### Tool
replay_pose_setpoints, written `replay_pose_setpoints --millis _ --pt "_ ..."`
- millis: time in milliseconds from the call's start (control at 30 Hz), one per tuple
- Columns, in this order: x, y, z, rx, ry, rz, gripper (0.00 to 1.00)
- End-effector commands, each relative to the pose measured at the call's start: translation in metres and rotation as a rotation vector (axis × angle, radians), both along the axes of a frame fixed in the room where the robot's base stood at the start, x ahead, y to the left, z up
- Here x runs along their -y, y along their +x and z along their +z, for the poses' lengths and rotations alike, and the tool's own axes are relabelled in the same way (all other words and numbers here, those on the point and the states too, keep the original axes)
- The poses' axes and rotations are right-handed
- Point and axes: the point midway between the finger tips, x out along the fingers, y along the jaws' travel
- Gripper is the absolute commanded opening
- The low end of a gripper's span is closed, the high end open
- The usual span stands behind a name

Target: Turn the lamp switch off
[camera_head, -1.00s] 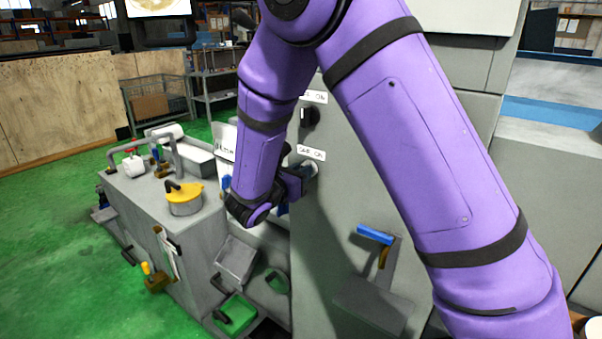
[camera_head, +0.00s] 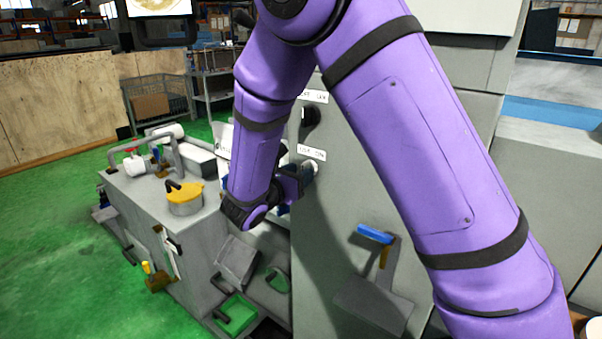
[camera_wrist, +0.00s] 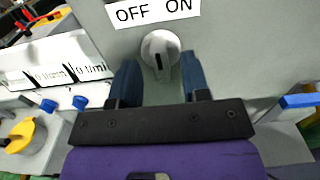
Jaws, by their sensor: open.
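A round grey knob switch (camera_wrist: 160,46) sits on the machine's grey panel in the wrist view, below a white label (camera_wrist: 153,11) reading OFF on the left and ON on the right. A dark slot on its face looks roughly upright. My gripper (camera_wrist: 159,66) is open, with one blue finger at the knob's lower left and one at its lower right. I cannot tell whether either finger touches it. In the head view, my gripper (camera_head: 294,182) is at the panel's left edge by the lower label (camera_head: 311,152), and partly hides the knob.
A second, dark switch (camera_head: 310,117) with its own label (camera_head: 313,96) is above on the same panel. A blue-handled lever (camera_head: 375,234) sticks out lower right. The yellow-topped pot (camera_head: 185,197) and grinder parts are left of my arm.

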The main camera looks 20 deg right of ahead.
Motion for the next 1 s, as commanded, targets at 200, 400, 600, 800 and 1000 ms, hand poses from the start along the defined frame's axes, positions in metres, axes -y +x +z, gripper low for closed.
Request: replay_pose_setpoints --millis 200,400,600,800,1000 --pt "-0.034 -0.022 0.000 0.000 0.000 0.005 0.43" --pt "-0.062 -0.041 0.000 -0.001 -0.001 0.003 0.43" --pt "-0.078 -0.052 0.000 -0.001 -0.001 0.001 0.43" --pt "-0.081 -0.054 0.000 -0.001 -0.001 0.000 0.43" --pt "-0.080 -0.054 0.000 -0.001 0.001 -0.001 0.43"
